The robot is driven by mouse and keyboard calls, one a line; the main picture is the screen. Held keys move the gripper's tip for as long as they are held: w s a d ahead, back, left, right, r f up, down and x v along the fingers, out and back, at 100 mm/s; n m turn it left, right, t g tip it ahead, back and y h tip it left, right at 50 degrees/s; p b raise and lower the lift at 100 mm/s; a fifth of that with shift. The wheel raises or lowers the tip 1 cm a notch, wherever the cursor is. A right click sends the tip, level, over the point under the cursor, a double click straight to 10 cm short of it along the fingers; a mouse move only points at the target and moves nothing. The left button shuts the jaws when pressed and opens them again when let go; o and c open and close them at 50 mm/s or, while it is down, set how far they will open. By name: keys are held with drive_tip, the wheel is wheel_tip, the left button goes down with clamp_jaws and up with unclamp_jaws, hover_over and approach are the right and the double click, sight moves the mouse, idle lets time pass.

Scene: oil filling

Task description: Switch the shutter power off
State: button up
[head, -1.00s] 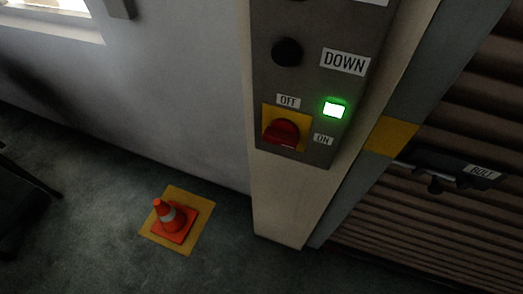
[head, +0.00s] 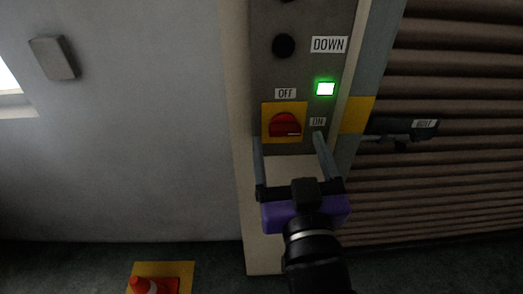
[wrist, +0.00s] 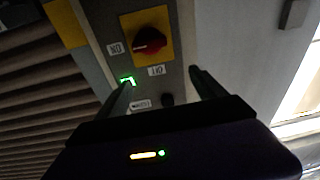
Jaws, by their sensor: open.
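The shutter's power switch is a red rotary knob (head: 285,125) on a yellow plate, low on the grey control panel (head: 268,70). An OFF label (head: 285,93) sits above it and an ON label (head: 318,121) to its right. The knob's white mark points right, toward ON. The green lamp (head: 326,88) is lit. My gripper (head: 289,142) is open and empty, its fingers spread just below and in front of the knob in the head view. In the wrist view the knob (wrist: 150,40) appears upside down, beyond the fingertips, apart from them.
The roller shutter (head: 455,120) is at the right, with a bolt (head: 400,130) beside the panel's post. A DOWN button (head: 284,46) is above the switch.

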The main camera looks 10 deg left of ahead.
sight(286, 133)
drive_tip(key=shift+m+g+h, duration=0.4)
drive_tip(key=shift+g+h, duration=0.1)
drive_tip(key=shift+h, duration=0.2)
drive_tip(key=w+f, duration=0.1)
drive_tip(key=w, duration=0.1)
drive_tip(key=w+a+f, duration=0.1)
drive_tip(key=w, duration=0.2)
drive_tip(key=w+f+p, duration=0.1)
drive_tip(key=w, duration=0.1)
drive_tip(key=shift+w+a, duration=0.25)
drive_tip(key=shift+c, duration=0.2)
drive_tip(key=c, duration=1.3)
